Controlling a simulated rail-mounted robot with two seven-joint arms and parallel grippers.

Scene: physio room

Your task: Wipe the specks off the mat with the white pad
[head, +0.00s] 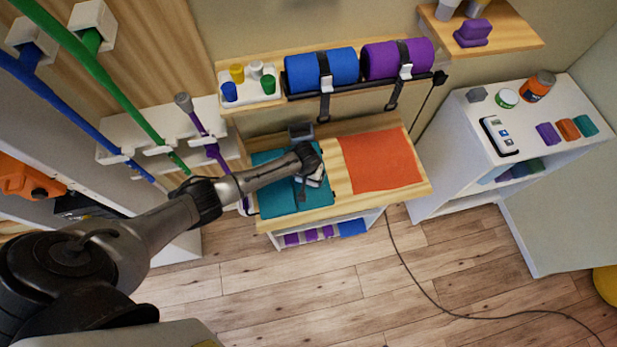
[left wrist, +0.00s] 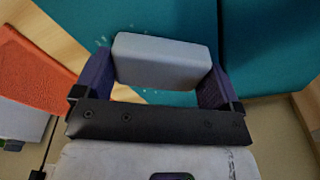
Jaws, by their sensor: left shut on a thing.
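My left gripper (head: 312,172) reaches over the right part of the teal mat (head: 280,198), which lies on the wooden bench. In the left wrist view my left gripper (left wrist: 156,76) has its two purple fingers shut on the ends of the white pad (left wrist: 160,60). The teal mat (left wrist: 265,50) shows beyond and below the pad, with a dark line across it. A few faint pale specks (left wrist: 103,41) show on the mat beside the pad. The pad hides part of the mat. I cannot tell whether the pad touches it. My right gripper is not in view.
An orange mat (head: 382,160) lies on the bench to the right. A small dark box (head: 300,132) stands at the bench's back. A shelf with blue (head: 320,68) and purple rolls (head: 395,58) hangs behind. A white cabinet (head: 455,150) stands to the right.

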